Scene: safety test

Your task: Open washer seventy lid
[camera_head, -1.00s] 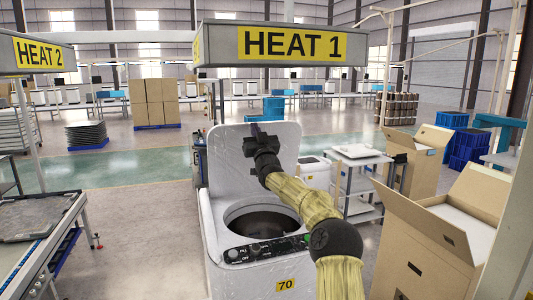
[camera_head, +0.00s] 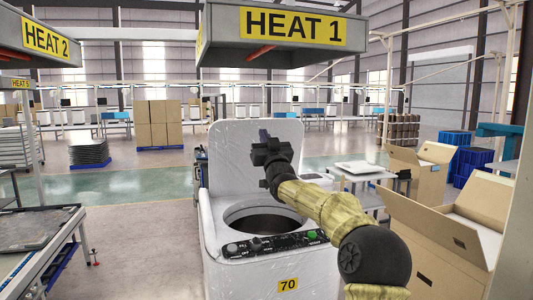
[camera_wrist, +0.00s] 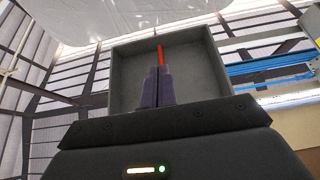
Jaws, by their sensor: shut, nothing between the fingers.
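The washer (camera_head: 254,268) is white and bears a yellow "70" label on its front. Its lid (camera_head: 232,165) stands upright at the back, and the round drum opening (camera_head: 262,219) shows below it. My gripper (camera_head: 264,134) is raised in front of the lid, above the drum opening. Its fingers are together and hold nothing; they also show shut in the wrist view (camera_wrist: 158,88), pointing up toward a grey box-like hood (camera_wrist: 193,70). I cannot tell whether the gripper touches the lid.
The "HEAT 1" hood (camera_head: 290,28) hangs above the washer. Open cardboard boxes (camera_head: 430,245) stand at the right, near a small table (camera_head: 362,168). A conveyor (camera_head: 40,240) runs at the left. Floor between conveyor and washer is clear.

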